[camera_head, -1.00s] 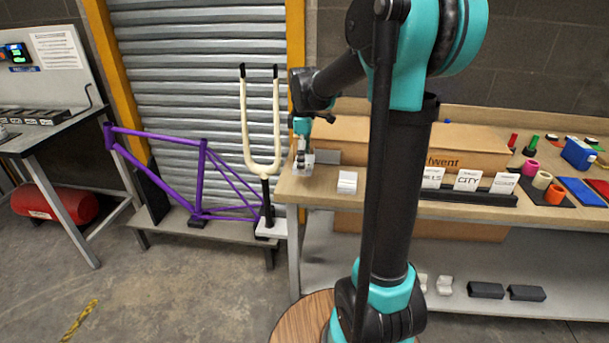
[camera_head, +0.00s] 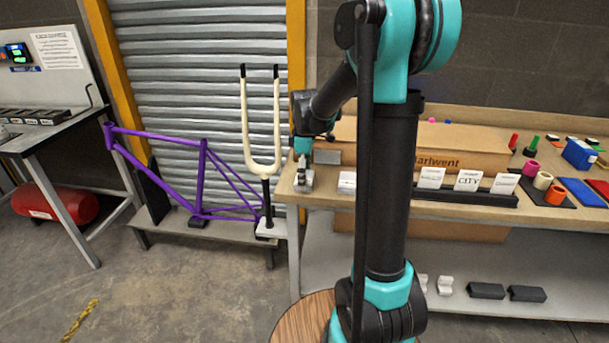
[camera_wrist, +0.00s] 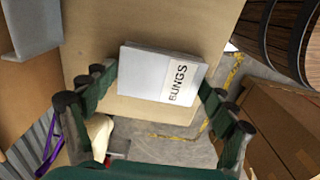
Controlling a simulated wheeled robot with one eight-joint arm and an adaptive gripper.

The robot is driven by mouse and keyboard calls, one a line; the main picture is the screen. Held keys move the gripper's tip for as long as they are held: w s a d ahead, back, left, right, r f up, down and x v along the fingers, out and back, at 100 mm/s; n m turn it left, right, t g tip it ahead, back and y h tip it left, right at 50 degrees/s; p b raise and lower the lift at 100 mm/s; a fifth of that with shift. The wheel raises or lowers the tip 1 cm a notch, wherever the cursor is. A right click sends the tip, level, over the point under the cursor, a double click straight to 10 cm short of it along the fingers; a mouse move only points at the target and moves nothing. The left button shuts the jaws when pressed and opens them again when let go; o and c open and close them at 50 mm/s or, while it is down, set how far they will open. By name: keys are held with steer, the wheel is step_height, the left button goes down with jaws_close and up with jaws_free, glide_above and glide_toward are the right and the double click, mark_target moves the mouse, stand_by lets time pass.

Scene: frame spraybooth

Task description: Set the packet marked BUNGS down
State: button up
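The packet marked BUNGS (camera_wrist: 145,72) is a flat white-grey pack with its label to one side. In the wrist view it lies between the two dark green fingers of my gripper (camera_wrist: 160,85), which meet its opposite edges. In the head view my gripper (camera_head: 302,172) points down at the left end of the wooden bench (camera_head: 326,196), with the small pale packet (camera_head: 303,183) at its tips. The packet is at or just above the bench top; I cannot tell whether it touches.
A white block (camera_head: 347,182) is close to the right of the packet. A large cardboard box (camera_head: 460,148) lies behind, and a black rack (camera_head: 470,195) holds white cards. The bench's left edge is near; a cream fork (camera_head: 262,160) and purple frame (camera_head: 200,180) stand beyond it.

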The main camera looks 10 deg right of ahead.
steer(key=shift+o, duration=1)
step_height(320, 180, up, 12)
steer(key=s+d+f+m+t, duration=0.2)
steer(key=s+f+m, duration=0.5)
steer(key=s+f, duration=0.2)
steer(key=s+d+f+m+t, duration=0.2)
steer(key=s+f+m, duration=0.5)
steer(key=s, duration=0.6)
step_height(320, 180, down, 2)
steer(key=shift+s+d+f, duration=0.2)
steer(key=shift+d+f, duration=0.05)
steer(key=shift+d, duration=0.2)
